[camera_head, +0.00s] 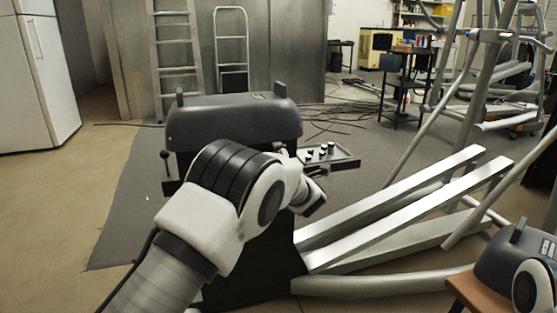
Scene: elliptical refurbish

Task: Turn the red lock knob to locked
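I see no red lock knob; my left arm covers much of the machine's dark body. The machine has a dark grey rounded housing (235,118) on top and a small black lever (165,156) on its left side. My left arm reaches in from the lower left across the front of the housing. My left gripper (316,182) is at the machine's right side, just below a small tray. Its fingers are small and partly hidden, so I cannot tell if they are open or touching anything. My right gripper is not in view.
The small tray (346,163) holds several dark knob-like parts. Long pale rails (400,215) extend right from the machine. A second grey housing (518,252) sits on a brown bench (476,296) at lower right. Cables lie behind. The floor at left is clear.

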